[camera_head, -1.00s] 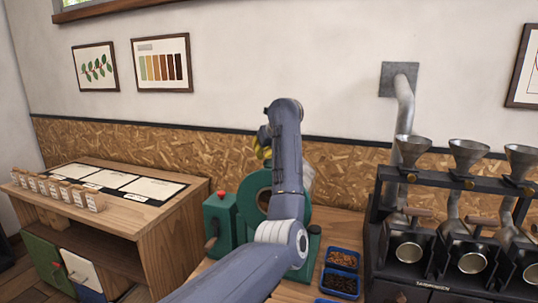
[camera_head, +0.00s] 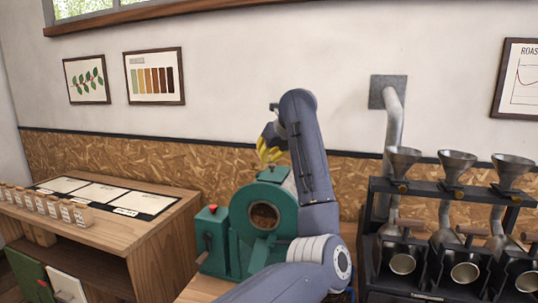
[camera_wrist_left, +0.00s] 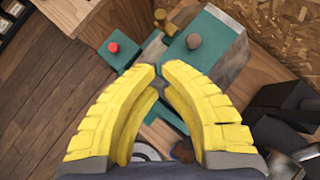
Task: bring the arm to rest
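My left gripper (camera_head: 268,152) has yellow fingers and is raised above and behind the green roaster (camera_head: 245,240) in the head view. It is clear of the roaster and holds nothing. In the left wrist view the yellow fingers of my left gripper (camera_wrist_left: 159,68) curve inward and their tips come together, with nothing between them. Below them the green roaster (camera_wrist_left: 218,42) shows from above. My left arm comes up from the bottom of the head view and hides the roaster's right side. My right gripper is in neither view.
A rack with metal funnels (camera_head: 456,163) and steel cups stands to the right of the arm. A wooden cabinet (camera_head: 150,225) with cards and a row of small sample holders (camera_head: 50,205) stands at the left.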

